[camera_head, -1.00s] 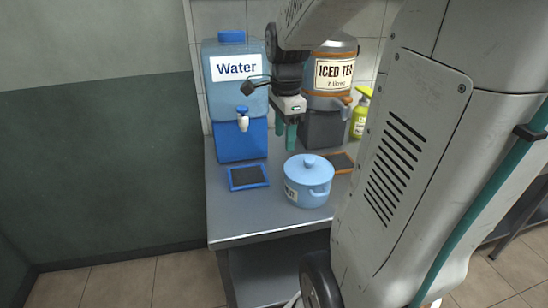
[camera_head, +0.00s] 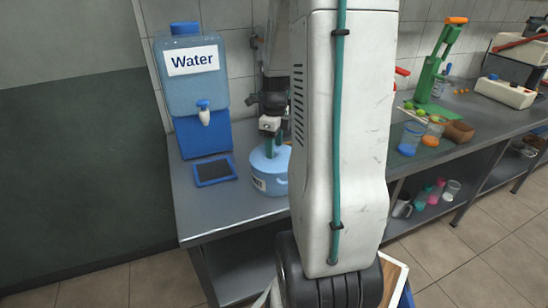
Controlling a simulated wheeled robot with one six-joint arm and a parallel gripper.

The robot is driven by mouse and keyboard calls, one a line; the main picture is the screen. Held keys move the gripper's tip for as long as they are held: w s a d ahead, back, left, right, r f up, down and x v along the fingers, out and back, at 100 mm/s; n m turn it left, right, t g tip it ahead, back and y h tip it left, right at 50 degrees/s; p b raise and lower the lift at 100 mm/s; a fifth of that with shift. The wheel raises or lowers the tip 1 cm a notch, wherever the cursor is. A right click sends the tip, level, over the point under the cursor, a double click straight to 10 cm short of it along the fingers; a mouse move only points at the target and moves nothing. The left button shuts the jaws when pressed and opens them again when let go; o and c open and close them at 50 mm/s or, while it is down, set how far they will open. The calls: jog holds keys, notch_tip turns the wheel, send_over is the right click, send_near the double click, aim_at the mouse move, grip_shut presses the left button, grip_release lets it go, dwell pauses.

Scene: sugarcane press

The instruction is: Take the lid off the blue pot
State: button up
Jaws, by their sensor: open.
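The light blue pot (camera_head: 268,183) stands on the grey counter, partly hidden behind my arm. Its blue lid (camera_head: 259,161) is on top; the knob is not clearly visible behind my fingers. My gripper (camera_head: 272,149) points down right over the lid with its green fingers open, one on each side of the lid's middle. I cannot tell whether the fingers touch the lid.
A water dispenser (camera_head: 196,95) stands behind left of the pot, with a blue-framed tray (camera_head: 215,171) in front of it. Farther right along the counter are a green press (camera_head: 431,68), cups (camera_head: 411,138) and fruit. The counter's front left (camera_head: 210,215) is clear.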

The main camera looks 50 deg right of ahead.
jog(key=shift+f, duration=0.2)
jog(key=c, duration=1.1)
jog(key=shift+o, duration=0.2)
jog(key=shift+r, duration=0.1)
